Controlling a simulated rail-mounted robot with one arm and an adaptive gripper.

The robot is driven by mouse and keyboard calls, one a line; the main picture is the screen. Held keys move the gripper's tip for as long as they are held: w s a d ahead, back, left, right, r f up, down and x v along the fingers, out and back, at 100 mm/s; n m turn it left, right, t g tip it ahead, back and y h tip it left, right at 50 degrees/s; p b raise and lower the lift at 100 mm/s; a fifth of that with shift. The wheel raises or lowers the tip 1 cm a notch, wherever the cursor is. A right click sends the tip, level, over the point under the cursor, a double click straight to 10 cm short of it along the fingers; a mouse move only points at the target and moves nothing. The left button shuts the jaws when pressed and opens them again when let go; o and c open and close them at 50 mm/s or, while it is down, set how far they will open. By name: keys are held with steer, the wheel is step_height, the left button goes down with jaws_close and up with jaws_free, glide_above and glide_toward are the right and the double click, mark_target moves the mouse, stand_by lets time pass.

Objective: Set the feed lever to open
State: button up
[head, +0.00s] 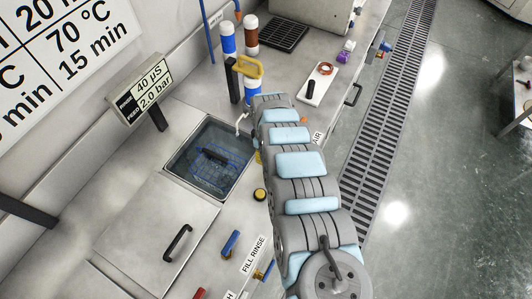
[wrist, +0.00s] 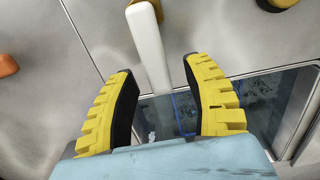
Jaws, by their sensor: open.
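In the wrist view my gripper (wrist: 168,105) is open, its two yellow, black-padded fingers wide apart. A pale, straight bar (wrist: 148,45) reaches down into the gap between them, with clear space to each finger; a yellow piece shows at its upper end. I cannot tell for sure whether this bar is the feed lever. In the head view my arm runs up the middle and hides most of the gripper. No lever has a readable feed label.
A water-filled tank (head: 182,173) with a blue basket lies left of the arm, also in the wrist view (wrist: 300,95). A blue-handled lever (head: 230,243) is by the FILL RINSE label. A display (head: 150,88) reads 2.0 bar. A white tray (head: 318,88) sits beyond.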

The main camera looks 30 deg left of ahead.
step_height(320, 180, up, 12)
stand_by(0.6)
stand_by(0.4)
